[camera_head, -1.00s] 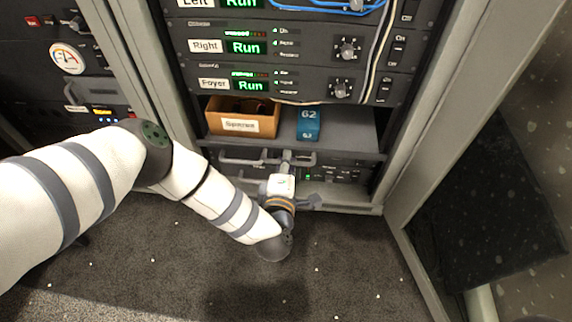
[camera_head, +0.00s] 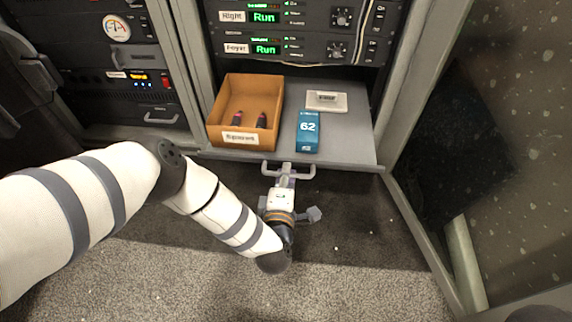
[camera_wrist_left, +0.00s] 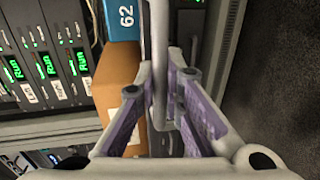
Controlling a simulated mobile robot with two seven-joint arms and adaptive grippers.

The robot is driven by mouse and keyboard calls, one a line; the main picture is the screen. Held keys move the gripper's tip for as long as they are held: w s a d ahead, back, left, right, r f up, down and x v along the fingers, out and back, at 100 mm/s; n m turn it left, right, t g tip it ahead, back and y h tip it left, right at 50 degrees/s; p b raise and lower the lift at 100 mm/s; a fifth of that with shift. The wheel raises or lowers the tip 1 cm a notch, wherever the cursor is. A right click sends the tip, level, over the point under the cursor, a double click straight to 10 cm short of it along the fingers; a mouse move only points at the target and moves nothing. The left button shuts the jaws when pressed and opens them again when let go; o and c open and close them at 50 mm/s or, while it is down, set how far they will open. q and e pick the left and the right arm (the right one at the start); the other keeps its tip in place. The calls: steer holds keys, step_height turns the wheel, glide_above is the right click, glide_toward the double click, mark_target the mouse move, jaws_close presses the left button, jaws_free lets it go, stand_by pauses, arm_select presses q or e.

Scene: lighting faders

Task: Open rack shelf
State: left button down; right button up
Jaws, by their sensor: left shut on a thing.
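The rack shelf (camera_head: 345,150) is a grey pull-out tray, standing out from the rack. My right gripper is not in view.
Rack units with green "Run" displays (camera_head: 266,50) sit above the shelf. An open grey door or panel (camera_head: 440,230) stands at the right. Another rack (camera_head: 130,75) is at the left. The carpet (camera_head: 350,270) in front is clear.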

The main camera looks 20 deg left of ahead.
arm_select(q)
steer(key=shift+s+d, duration=0.25)
steer(key=shift+s, duration=0.35)
steer(key=c, duration=1.7)
jaws_free()
steer(key=shift+s, duration=0.1)
steer(key=v, duration=1.2)
